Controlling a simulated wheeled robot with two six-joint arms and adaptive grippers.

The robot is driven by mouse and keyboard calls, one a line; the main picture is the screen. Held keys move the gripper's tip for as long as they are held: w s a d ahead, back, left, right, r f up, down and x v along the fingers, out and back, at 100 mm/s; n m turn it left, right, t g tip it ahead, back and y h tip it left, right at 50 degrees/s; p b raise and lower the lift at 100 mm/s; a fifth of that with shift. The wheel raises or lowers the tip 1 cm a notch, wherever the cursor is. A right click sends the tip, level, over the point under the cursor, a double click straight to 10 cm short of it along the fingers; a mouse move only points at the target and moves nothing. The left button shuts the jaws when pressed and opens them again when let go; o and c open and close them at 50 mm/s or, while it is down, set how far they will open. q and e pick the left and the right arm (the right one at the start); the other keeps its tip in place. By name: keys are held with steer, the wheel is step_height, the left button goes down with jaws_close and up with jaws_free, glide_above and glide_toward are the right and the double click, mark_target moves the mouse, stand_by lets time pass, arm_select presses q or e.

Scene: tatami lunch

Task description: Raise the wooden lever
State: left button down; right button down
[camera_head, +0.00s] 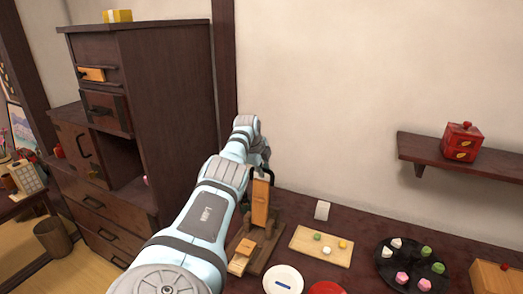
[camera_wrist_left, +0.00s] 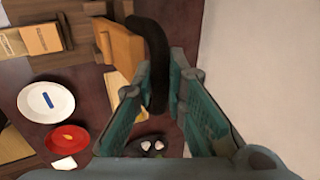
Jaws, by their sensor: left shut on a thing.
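The wooden lever (camera_head: 260,203) is an orange-brown board standing nearly upright on a dark wooden base (camera_head: 266,254) on the table. In the left wrist view the lever (camera_wrist_left: 119,44) is at the upper left, with a curved black handle (camera_wrist_left: 154,42) at its end. My left gripper (camera_wrist_left: 163,88) is shut on the black handle, one teal finger on each side. In the head view my left gripper (camera_head: 258,172) is at the lever's top, partly hidden by my arm. My right gripper is not in view.
A wooden board (camera_head: 315,251) with small coloured pieces lies right of the lever. A white plate (camera_head: 272,282), a red dish (camera_head: 328,287) and a black tray (camera_head: 402,281) with sweets are also on the table. A dark cabinet (camera_head: 172,100) stands left; the wall is behind.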

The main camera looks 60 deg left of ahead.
arm_select(q)
steer(key=c, duration=1.8)
jaws_free()
steer(key=shift+w+d+f, duration=0.1)
steer(key=shift+w, duration=0.05)
steer(key=shift+o, duration=1)
steer(key=shift+w+f, duration=0.15)
steer(key=shift+a+f, duration=0.1)
steer(key=shift+a, duration=0.2)
steer(key=shift+s+r, duration=0.35)
steer(key=shift+r, duration=0.3)
steer(key=v, duration=1)
steer(key=shift+d+r, duration=0.25)
steer(key=shift+r, duration=0.05)
steer(key=shift+a, duration=0.1)
